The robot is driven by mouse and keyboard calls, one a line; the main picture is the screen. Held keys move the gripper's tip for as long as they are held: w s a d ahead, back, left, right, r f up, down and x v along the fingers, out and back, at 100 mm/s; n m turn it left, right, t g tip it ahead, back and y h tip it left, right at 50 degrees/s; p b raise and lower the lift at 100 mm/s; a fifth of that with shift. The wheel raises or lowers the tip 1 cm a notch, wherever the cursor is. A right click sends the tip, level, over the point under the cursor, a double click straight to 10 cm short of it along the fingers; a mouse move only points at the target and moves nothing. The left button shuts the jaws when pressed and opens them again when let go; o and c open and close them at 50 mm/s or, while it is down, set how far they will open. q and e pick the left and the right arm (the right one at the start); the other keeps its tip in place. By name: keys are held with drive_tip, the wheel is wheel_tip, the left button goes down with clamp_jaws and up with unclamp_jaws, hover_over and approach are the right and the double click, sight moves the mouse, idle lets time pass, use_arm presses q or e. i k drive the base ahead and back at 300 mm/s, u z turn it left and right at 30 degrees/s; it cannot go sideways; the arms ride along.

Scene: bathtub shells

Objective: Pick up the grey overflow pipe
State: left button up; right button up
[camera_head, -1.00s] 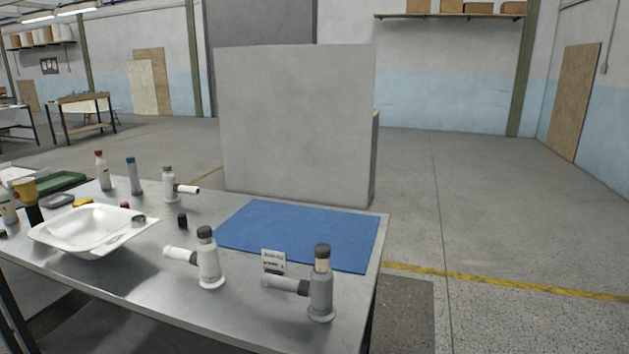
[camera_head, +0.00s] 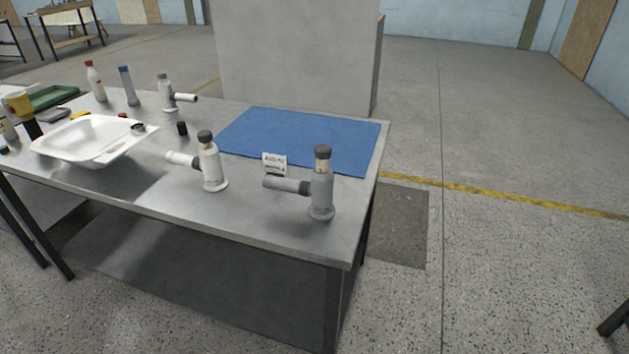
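The grey overflow pipe (camera_head: 321,191) stands upright near the front right corner of the metal table. It has a dark cap on top, a round flange at its foot and a side arm pointing left. A similar white pipe (camera_head: 210,166) stands to its left, also with a dark cap and a side arm pointing left. Another white pipe (camera_head: 165,93) with a side arm pointing right stands farther back. Neither of my grippers shows in the view.
A blue mat (camera_head: 300,137) lies behind the grey pipe, with a small printed card (camera_head: 274,164) by its front edge. A white basin (camera_head: 75,145), bottles and a green tray (camera_head: 52,98) crowd the table's left. A grey panel (camera_head: 295,60) stands behind the table.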

sight(320, 187)
drive_tip(key=u, duration=2.3)
drive_tip(key=i, duration=2.9)
drive_tip(key=z, duration=3.65)
